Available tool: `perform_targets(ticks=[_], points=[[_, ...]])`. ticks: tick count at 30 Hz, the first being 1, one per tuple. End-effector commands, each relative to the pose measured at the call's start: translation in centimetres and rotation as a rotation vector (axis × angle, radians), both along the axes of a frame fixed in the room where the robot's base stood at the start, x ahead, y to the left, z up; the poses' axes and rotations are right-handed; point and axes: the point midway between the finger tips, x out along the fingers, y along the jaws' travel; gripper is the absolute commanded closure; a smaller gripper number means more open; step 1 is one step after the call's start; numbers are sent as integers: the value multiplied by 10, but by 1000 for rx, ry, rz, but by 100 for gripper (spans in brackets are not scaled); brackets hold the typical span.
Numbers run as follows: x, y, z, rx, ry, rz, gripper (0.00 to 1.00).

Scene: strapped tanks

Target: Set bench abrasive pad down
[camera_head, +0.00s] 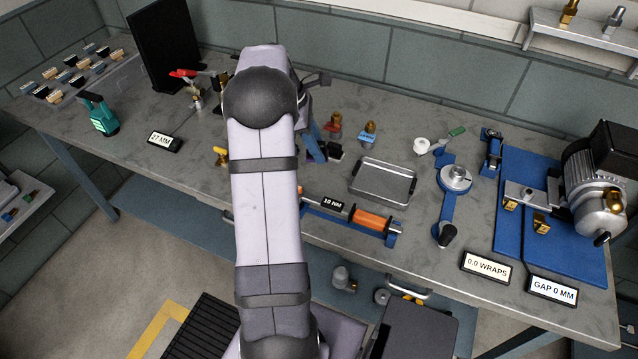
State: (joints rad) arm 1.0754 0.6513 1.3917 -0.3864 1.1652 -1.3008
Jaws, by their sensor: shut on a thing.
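My own arm (265,200) rises through the middle of the view and covers part of the bench (205,150). Dark parts of my wrist show beside its upper end, but the fingers of my gripper are hidden behind the arm. I cannot make out the abrasive pad. A small black and white object (330,152) lies on the bench just right of the arm, by a blue stand (316,143); I cannot tell what it is.
A metal tray (383,181) sits right of the arm. An orange-handled tool (370,219) lies in a blue holder in front. Brass fittings (336,120) stand behind. A motor (590,190) on a blue plate fills the right end. Bare bench shows around the 27 MM display (164,141).

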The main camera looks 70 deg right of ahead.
Motion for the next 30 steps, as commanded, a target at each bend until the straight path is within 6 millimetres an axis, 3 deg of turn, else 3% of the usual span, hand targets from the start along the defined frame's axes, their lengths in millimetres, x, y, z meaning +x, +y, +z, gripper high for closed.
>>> perform_targets(ticks=[7, 18, 30], points=[[-4, -3, -3, 1, 1, 4, 100], [-4, -1, -53, 3, 1, 3, 100], [-4, -2, -70, 2, 1, 3, 100]])
